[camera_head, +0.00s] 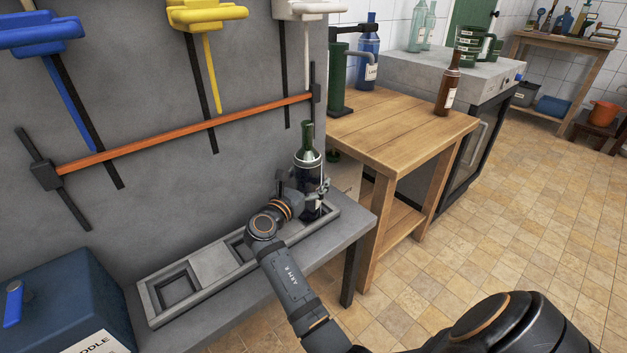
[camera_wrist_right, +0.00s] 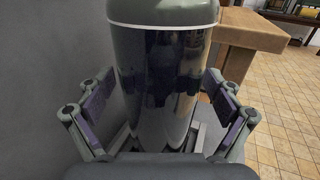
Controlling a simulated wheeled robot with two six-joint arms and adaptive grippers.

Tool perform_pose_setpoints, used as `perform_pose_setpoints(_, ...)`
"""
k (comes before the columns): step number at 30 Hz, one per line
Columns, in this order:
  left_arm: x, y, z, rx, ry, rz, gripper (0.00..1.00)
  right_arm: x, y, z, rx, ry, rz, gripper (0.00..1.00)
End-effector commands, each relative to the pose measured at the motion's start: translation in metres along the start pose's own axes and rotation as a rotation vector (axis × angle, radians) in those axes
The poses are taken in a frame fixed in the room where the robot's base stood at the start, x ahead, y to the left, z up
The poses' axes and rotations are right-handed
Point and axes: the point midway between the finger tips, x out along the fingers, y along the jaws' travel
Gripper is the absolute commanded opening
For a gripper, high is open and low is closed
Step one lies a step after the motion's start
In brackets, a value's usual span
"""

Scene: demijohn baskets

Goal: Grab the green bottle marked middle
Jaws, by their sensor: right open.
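A green bottle (camera_head: 308,137) with a dark, shiny lower body stands upright at the right end of the grey rack (camera_head: 212,288). No readable "middle" mark shows on it. My right gripper (camera_head: 312,200) is at the bottle's body, partly hidden by the wrist and the bottle. In the right wrist view the bottle's body (camera_wrist_right: 165,80) fills the middle, between the two spread fingers of my open gripper (camera_wrist_right: 160,112). Visible gaps remain between the finger pads and the bottle's sides. My left gripper is not in view.
A grey wall with hanging tools (camera_head: 205,20) and an orange bar (camera_head: 190,133) rises behind the rack. A wooden table (camera_head: 400,125) with a brown bottle (camera_head: 449,85) stands to the right. A dark blue box (camera_head: 65,295) is at lower left.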

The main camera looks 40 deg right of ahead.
Motion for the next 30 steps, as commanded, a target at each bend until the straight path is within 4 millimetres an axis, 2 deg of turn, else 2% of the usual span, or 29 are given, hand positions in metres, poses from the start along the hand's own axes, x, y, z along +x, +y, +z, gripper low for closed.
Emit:
perform_pose_setpoints(5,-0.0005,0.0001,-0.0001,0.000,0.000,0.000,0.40,0.0001,0.0000,0.0008,0.000,0.000,0.000,0.92)
perform_pose_setpoints(24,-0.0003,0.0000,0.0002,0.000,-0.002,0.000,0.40,0.0002,-0.0001,0.0005,0.000,0.000,0.000,0.05)
perform_pose_setpoints(25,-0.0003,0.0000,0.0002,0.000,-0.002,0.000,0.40,0.0002,-0.0001,0.0004,0.000,0.000,0.000,0.02)
perform_pose_setpoints(30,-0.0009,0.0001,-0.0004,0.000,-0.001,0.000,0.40,0.0007,-0.0001,0.0043,0.004,-0.007,0.000,0.01)
